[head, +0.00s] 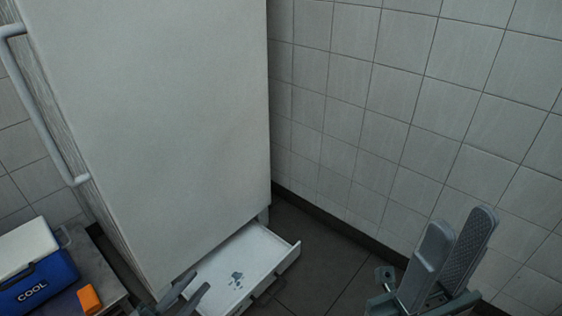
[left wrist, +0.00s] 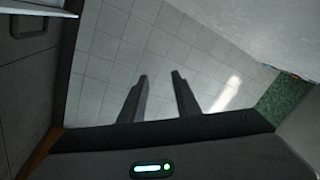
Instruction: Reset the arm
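My left gripper (head: 188,288) is at the bottom of the head view, in front of the left side of a pulled-out white drawer (head: 285,262). In the left wrist view its two dark fingers (left wrist: 160,76) stand apart with nothing between them. My right gripper (head: 462,220) is at the lower right of the head view, pointing up before the tiled wall. Its two grey fingers are apart and hold nothing visible.
A tall white cabinet (head: 170,120) with a long handle (head: 38,110) stands above the drawer. A blue cooler (head: 45,275) and a small orange object (head: 89,299) sit on a dark surface at lower left. Tiled wall (head: 400,110) bounds the right. Dark floor (head: 325,260) shows beside the drawer.

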